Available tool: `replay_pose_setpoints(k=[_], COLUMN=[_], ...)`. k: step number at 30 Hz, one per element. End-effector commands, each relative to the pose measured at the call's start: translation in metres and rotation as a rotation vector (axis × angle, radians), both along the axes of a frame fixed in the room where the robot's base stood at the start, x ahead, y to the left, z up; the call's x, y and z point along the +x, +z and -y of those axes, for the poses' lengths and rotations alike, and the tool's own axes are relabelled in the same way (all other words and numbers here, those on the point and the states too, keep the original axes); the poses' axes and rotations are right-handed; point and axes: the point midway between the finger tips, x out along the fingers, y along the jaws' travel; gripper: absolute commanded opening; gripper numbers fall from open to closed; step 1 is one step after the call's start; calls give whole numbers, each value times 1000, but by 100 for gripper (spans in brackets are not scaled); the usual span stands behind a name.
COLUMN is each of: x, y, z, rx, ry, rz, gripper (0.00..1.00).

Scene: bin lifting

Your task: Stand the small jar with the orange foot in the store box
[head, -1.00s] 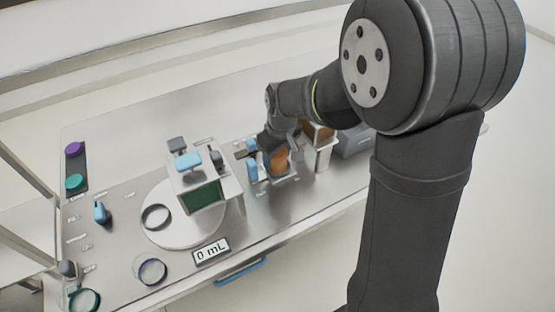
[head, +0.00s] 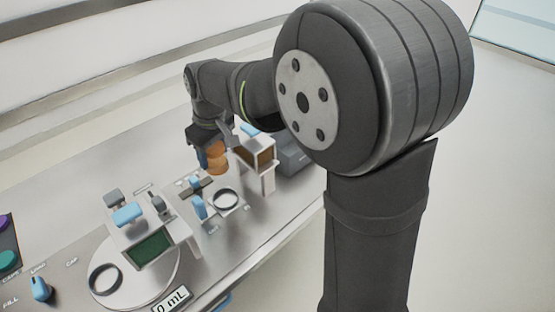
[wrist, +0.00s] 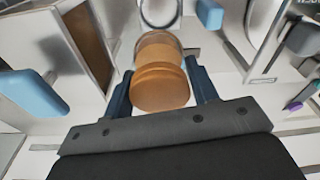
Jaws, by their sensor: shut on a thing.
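My gripper (head: 213,154) is shut on a small amber-orange jar (head: 217,162), held in the air above the bench. In the wrist view the jar (wrist: 160,82) sits between the two dark blue fingers, with a wide orange end toward the camera and a paler see-through part beyond it. I cannot make out its foot clearly. A white box with a brown window (head: 257,153) stands just right of the jar; its window also shows at left in the wrist view (wrist: 88,38). I cannot tell whether this is the store box.
An empty dark ring on a small stand (head: 226,198) lies below the jar, beside a blue lever (head: 199,207). A grey box (head: 292,157) is behind the white box, partly hidden by my arm.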

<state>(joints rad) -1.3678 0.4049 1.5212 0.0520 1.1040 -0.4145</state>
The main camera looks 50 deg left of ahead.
Motion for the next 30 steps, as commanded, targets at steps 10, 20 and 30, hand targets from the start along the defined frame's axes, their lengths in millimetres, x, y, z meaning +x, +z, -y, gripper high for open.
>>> replay_pose_setpoints(k=[10, 20, 30], x=[40, 134, 231], y=[46, 70, 68], z=[-67, -64, 3], rx=[2, 0, 1], ry=[-32, -168, -344], rz=[1, 1, 0], gripper=[28, 28, 28])
